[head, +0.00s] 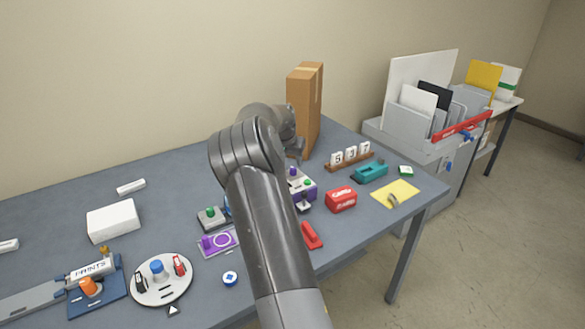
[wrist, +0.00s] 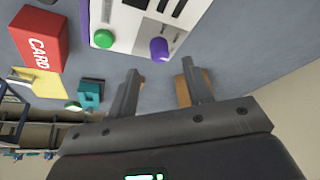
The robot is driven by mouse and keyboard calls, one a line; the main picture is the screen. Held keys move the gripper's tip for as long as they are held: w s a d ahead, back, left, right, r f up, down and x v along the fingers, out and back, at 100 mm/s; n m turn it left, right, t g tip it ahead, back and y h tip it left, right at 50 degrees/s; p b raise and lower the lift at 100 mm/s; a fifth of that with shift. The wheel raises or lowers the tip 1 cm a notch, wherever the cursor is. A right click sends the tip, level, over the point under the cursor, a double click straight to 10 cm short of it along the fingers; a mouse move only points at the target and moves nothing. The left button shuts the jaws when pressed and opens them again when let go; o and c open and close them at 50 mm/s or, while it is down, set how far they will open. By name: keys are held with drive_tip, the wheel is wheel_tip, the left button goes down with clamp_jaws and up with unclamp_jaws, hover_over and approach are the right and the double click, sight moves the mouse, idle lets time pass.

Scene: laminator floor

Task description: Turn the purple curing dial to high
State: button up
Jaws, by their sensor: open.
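In the wrist view a white-topped control unit with purple sides (wrist: 125,28) carries a green round knob (wrist: 104,39), a purple knob (wrist: 159,49) and dark slots. The purple knob appears to be the curing dial; I cannot read its setting. My gripper (wrist: 162,68) is open and empty. The purple knob shows just beyond the fingertips, between them in the picture, with no visible contact. In the head view the unit (head: 308,190) stands right of my arm, which hides part of it. My gripper is mostly hidden there.
A tall cardboard box (head: 304,105) stands behind the unit. A red card box (head: 341,199), a teal device (head: 370,172) and number blocks (head: 350,155) stand to the right. A separate purple plate (head: 225,240) and a round white dial board (head: 161,280) lie left of my arm.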

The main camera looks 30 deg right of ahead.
sight(292, 168)
drive_tip(key=x, duration=0.5)
drive_tip(key=shift+f, duration=0.1)
drive_tip(key=c, duration=1)
drive_tip(key=shift+w+m+g+h, duration=0.1)
drive_tip(key=shift+m+g+h, duration=0.2)
drive_tip(key=shift+m, duration=0.85)
drive_tip(key=shift+m+g+h, duration=0.1)
drive_tip(key=shift+m+g, duration=0.3)
drive_tip(key=shift+m, duration=0.75)
drive_tip(key=o, duration=1)
